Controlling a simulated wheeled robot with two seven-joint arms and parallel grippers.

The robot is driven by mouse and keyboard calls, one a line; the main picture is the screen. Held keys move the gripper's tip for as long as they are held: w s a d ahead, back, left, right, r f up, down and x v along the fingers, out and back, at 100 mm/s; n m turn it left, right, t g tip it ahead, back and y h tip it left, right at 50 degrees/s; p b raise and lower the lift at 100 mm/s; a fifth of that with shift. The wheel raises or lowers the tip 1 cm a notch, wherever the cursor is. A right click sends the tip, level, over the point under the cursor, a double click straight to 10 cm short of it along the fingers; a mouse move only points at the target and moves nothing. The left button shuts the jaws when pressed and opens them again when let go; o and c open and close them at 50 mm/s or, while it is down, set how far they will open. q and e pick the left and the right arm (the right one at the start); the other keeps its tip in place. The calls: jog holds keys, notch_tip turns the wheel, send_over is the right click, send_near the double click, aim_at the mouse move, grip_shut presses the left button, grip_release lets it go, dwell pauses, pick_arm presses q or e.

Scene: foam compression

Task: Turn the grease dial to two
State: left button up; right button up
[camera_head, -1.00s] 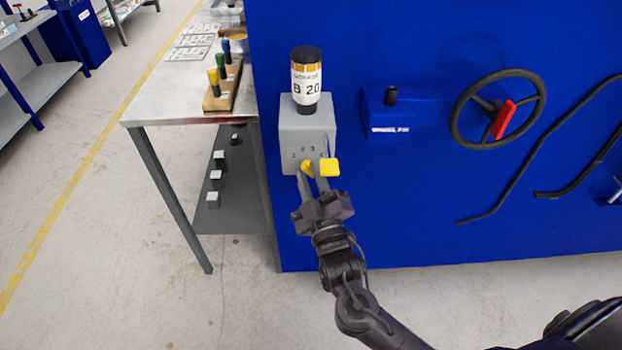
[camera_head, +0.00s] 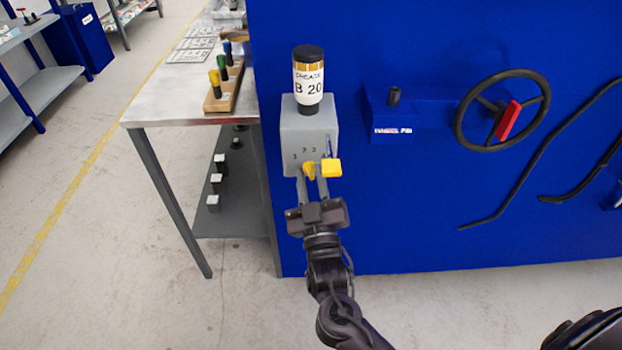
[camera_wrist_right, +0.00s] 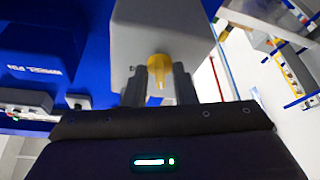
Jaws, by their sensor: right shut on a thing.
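The grease dial (camera_head: 309,170) is a small yellow knob on the front of a grey box (camera_head: 309,132), under the numbers 1, 2 and 3. My right gripper (camera_head: 312,180) comes from below and is shut on the dial, one finger on each side. The right wrist view also shows the dial (camera_wrist_right: 159,72) between the fingers. A yellow block (camera_head: 331,168) sits just right of the dial. A cartridge labelled GREASE B 20 (camera_head: 308,88) stands on the box. The dial's exact setting is hard to read. My left gripper is not in view.
The box is on a blue panel (camera_head: 400,220). A black handwheel (camera_head: 460,110) with a red handle and dark pipes are to the right. A metal table (camera_head: 160,108) with a wooden rack of coloured handles (camera_head: 222,92) stands left. The floor in front is open.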

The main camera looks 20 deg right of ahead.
jog(key=o, duration=0.6)
jog(key=shift+c, duration=0.2)
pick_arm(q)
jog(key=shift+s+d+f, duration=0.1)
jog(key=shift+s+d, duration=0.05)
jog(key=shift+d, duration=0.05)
pick_arm(e)
jog(key=shift+o, duration=0.4)
jog(key=shift+s+f, duration=0.3)
jog(key=shift+s, duration=0.1)
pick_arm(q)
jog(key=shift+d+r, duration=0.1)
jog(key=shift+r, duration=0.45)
pick_arm(e)
jog(key=v, duration=0.7)
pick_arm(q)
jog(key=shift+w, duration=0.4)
pick_arm(e)
jog(key=shift+w+r, duration=0.1)
